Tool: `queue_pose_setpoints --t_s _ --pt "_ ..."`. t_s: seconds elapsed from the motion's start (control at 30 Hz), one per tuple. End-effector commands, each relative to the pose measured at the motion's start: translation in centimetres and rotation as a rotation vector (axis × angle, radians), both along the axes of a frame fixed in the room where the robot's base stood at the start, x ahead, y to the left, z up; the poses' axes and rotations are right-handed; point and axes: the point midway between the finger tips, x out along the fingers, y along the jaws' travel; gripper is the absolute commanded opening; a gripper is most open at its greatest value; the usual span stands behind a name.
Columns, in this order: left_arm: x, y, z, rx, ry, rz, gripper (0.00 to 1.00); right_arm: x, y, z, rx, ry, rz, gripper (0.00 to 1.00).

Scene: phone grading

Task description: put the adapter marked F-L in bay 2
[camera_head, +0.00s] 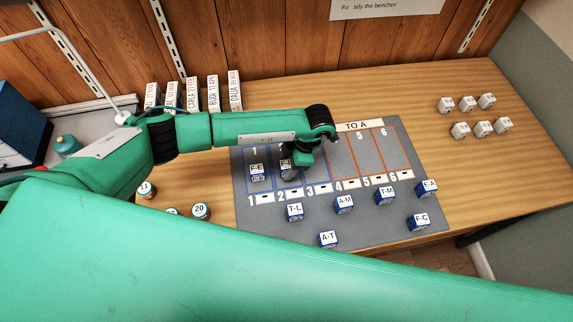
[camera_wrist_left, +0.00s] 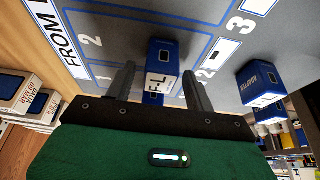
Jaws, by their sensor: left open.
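The blue adapter marked F-L (camera_wrist_left: 162,62) stands between the fingers of my left gripper (camera_wrist_left: 158,70) in the left wrist view. It is on the grey mat (camera_head: 330,233) in bay 2, between the two printed 2s. My left gripper (camera_head: 302,158) is open, with a finger on each side of the adapter. In the head view the gripper partly hides the adapter (camera_head: 286,171). Whether a finger touches it I cannot tell. My right gripper is not in view.
The F-E adapter (camera_head: 257,173) stands in bay 1. T-L (camera_head: 295,211), A-M (camera_head: 344,204), T-M (camera_head: 385,196), A-T (camera_head: 328,239), F-C (camera_head: 418,222) and E-A (camera_head: 427,187) stand at the mat's front. Boxes (camera_head: 213,93) line the back. Orange-outlined bays look empty.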

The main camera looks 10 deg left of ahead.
Motion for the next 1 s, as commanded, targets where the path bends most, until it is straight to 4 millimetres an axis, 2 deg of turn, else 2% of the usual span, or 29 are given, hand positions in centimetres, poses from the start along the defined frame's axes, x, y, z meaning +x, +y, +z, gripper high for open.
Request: queue_pose_setpoints --t_s 0.03,0.2,0.5,0.7,1.0 --pt "0.3 -0.4 0.6 -0.002 -0.005 -0.004 0.54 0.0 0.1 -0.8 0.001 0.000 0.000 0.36" --pt "0.9 -1.8 4.1 -0.002 -0.006 -0.004 0.54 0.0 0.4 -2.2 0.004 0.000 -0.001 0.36" --pt "1.5 -3.5 8.9 -0.001 -0.003 -0.002 0.54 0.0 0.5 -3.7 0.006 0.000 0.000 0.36" --pt "1.6 -3.8 9.9 0.000 -0.002 -0.002 0.54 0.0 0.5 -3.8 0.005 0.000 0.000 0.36" --pt "1.6 -3.8 9.9 0.000 0.000 -0.001 0.54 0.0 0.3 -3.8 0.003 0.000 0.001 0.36"
